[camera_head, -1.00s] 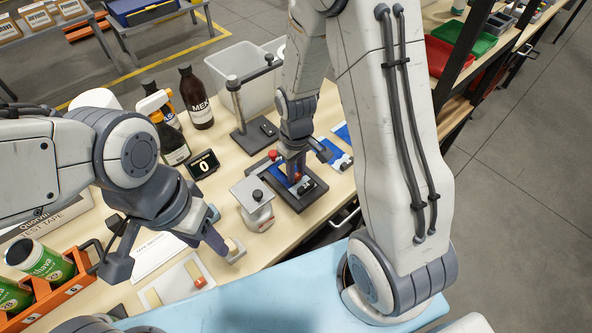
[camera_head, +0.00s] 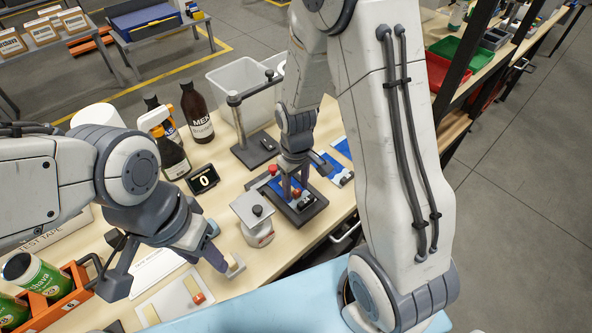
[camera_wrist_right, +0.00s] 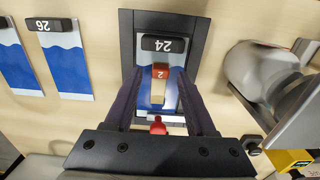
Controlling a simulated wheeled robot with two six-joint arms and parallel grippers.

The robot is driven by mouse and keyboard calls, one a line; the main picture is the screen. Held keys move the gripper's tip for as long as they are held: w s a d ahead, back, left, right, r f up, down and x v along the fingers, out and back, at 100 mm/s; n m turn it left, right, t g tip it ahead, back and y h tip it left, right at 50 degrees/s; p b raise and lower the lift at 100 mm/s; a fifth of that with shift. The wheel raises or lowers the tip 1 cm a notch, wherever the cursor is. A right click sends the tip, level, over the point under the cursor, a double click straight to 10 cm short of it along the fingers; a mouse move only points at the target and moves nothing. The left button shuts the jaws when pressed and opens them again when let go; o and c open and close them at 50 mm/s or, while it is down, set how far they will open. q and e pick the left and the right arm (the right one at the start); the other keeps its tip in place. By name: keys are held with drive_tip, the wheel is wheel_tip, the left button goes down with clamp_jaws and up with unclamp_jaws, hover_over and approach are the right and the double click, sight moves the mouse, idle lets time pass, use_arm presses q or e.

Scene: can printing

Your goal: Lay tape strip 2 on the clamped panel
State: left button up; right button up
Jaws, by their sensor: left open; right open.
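The clamped panel (camera_wrist_right: 170,28), blue and white with a black "24" tag, sits in a dark clamp frame (camera_wrist_right: 126,40). Tape strip 2 (camera_wrist_right: 158,92), tan with a red numbered tab, lies over the panel in the right wrist view; whether it touches all along is unclear. My right gripper (camera_wrist_right: 155,95) is open, with its fingers on either side of the strip. In the head view the right gripper (camera_head: 294,188) is over the clamp. My left gripper (camera_head: 165,270) is open above the left part of the table, apart from the panel.
A white card (camera_head: 172,303) with another red-tabbed strip lies at the front left. A lidded metal pot (camera_head: 257,235) stands just left of the clamp. Two more panels (camera_wrist_right: 68,60) lie beside the clamp. A post stand (camera_head: 238,125), bottles (camera_head: 196,110) and an orange can rack (camera_head: 72,285) stand around.

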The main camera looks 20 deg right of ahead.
sight(296, 190)
wheel_tip(296, 190, up, 11)
drive_tip(key=shift+n+y, duration=0.3)
drive_tip(key=shift+n, duration=0.6)
drive_tip(key=s+a+r, duration=0.1)
drive_tip(key=s+a, duration=0.1)
drive_tip(key=a, duration=0.1)
drive_tip(key=s+a+r, duration=0.1)
drive_tip(key=s+a, duration=0.2)
drive_tip(key=s+a+r, duration=0.1)
drive_tip(key=s+a, duration=0.2)
drive_tip(key=shift+r, duration=0.25)
drive_tip(key=s+a+r+n, duration=0.1)
drive_tip(key=s+a, duration=0.2)
drive_tip(key=s, duration=0.7)
drive_tip(key=shift+a, duration=0.25)
